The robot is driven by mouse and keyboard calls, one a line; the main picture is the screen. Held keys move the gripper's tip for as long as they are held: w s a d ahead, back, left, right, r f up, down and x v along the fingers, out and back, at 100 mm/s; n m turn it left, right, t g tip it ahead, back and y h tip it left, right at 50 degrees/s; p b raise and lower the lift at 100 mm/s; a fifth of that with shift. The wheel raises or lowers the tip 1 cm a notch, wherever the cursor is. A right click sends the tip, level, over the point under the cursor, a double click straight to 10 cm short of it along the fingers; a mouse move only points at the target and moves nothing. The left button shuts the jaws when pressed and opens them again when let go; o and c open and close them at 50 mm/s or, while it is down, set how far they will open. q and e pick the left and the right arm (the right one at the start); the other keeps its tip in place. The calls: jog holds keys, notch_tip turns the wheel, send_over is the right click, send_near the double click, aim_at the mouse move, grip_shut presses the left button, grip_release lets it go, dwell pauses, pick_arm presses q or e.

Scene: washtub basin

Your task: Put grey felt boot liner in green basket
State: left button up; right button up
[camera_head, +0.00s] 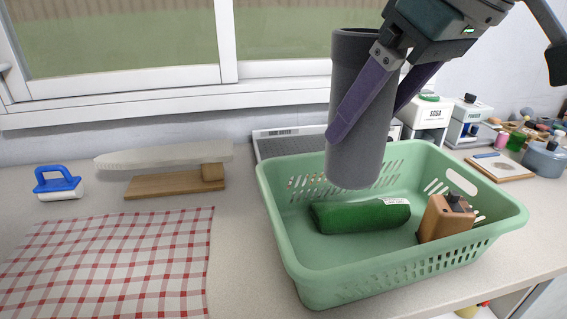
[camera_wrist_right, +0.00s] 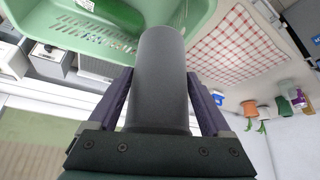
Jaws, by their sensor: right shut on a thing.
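My right gripper (camera_head: 367,103) is shut on a dark grey tube-shaped thing, the grey felt boot liner (camera_head: 352,155). It holds the liner upright, with its lower end over the green basket (camera_head: 300,277). In the right wrist view the liner (camera_wrist_right: 160,75) sits between the two purple fingers, and the basket (camera_wrist_right: 190,12) shows beyond it. The basket holds a dark green rolled thing (camera_head: 350,217) and a brown wooden block-like thing (camera_head: 437,222) with a dark knob. My left gripper is not in view.
A red checked cloth (camera_head: 110,265) lies left of the basket. Behind it are a small ironing board (camera_head: 165,155) and a blue-handled brush (camera_head: 58,183). White boxes (camera_head: 425,115) and small jars stand behind and to the right. The window wall closes the back.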

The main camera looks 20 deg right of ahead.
aim_at(376, 129)
jog(key=d+f, duration=0.1)
jog(key=w+d+f, duration=0.1)
jog(key=f, duration=0.1)
jog(key=shift+w+d, duration=0.2)
jog(key=shift+d, duration=0.1)
jog(key=shift+f+b, duration=1.2)
jog(key=shift+f, duration=7.85)
jog(key=shift+f, duration=0.2)
jog(key=o, duration=1.2)
jog(key=shift+o, duration=0.2)
jog(key=shift+r, duration=0.1)
